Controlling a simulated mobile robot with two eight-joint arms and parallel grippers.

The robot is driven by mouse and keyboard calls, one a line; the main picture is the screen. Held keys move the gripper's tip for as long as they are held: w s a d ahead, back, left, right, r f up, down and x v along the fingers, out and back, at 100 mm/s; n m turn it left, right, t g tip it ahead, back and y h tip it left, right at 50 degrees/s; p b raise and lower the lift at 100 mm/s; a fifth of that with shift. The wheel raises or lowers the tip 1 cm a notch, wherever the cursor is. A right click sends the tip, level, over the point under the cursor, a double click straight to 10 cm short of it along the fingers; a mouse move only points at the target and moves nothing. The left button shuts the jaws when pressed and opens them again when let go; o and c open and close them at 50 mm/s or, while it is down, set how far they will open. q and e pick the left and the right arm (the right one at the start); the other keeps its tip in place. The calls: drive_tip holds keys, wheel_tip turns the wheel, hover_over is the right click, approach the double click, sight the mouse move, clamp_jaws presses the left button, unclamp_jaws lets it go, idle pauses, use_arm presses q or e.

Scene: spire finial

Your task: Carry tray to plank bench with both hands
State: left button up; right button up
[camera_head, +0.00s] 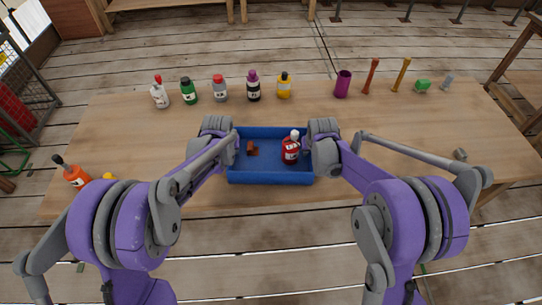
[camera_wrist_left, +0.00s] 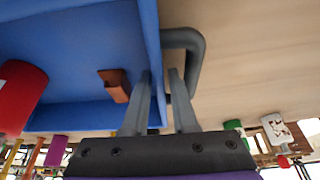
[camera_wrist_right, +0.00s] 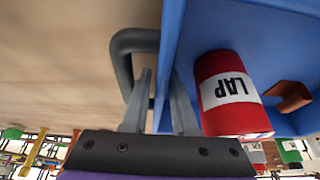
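The blue tray (camera_head: 271,178) sits on the plank bench (camera_head: 130,130) at its near middle, holding a red bottle (camera_head: 290,153) on the right and a small brown block (camera_head: 252,149) on the left. My left gripper (camera_wrist_left: 160,88) is at the tray's left wall, beside a grey loop handle (camera_wrist_left: 196,52). Its fingers stand apart, with the wall edge between them. My right gripper (camera_wrist_right: 160,85) is at the right wall by the other grey handle (camera_wrist_right: 123,52), fingers likewise apart. Contact with wall or handle is unclear. The head view hides the fingertips.
Several bottles, such as the green one (camera_head: 188,92), line the bench's far side. A purple cup (camera_head: 343,84) and small tools continue this row rightward. The bench top right of the tray is mostly clear.

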use_arm(q)
drive_tip(key=shift+f, duration=0.1)
clamp_jaws()
use_arm(e)
clamp_jaws()
idle(1.2)
